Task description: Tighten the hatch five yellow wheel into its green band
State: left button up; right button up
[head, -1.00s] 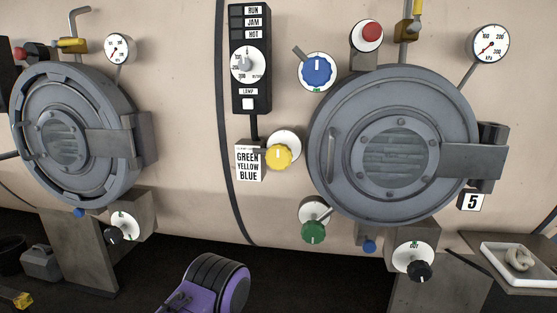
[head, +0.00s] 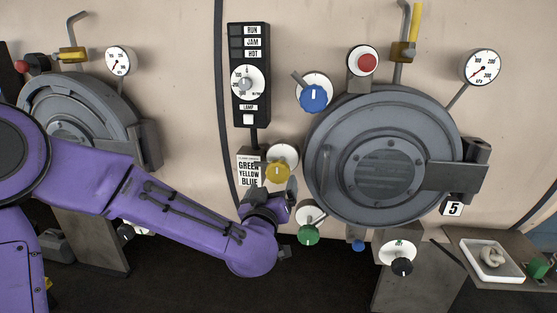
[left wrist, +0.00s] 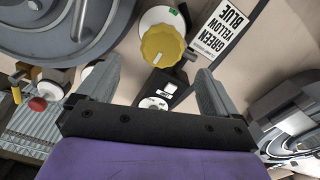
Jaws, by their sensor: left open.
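The yellow wheel (head: 278,172) of hatch five sits on a white dial plate (head: 285,153), left of the large round hatch (head: 385,160) marked 5. In the left wrist view the yellow wheel (left wrist: 163,45) shows between and beyond the fingertips, with a small green patch (left wrist: 172,11) on its white plate. My left gripper (head: 278,190) is just below the wheel. In the left wrist view its fingers (left wrist: 155,75) are spread, with nothing between them at the tips. My right gripper is not in view.
A blue wheel (head: 314,98) is above, and a green wheel (head: 308,235) is below right of my gripper. A GREEN YELLOW BLUE sign (head: 247,171) is close on the left. A black control panel (head: 249,75) hangs above it. A tray (head: 480,276) stands at lower right.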

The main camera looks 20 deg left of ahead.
aim_at(279, 169)
pick_arm(q)
jog(key=shift+m, duration=0.4)
jog(key=p+x, duration=0.1)
jog(key=x, duration=0.2)
jog(key=p+x, duration=0.1)
jog(key=x, duration=0.3)
jog(key=p+x, duration=0.1)
jog(key=x, duration=0.3)
jog(key=shift+a+f, duration=0.1)
jog(key=shift+f, duration=0.2)
jog(key=shift+s, duration=0.1)
jog(key=c, duration=1)
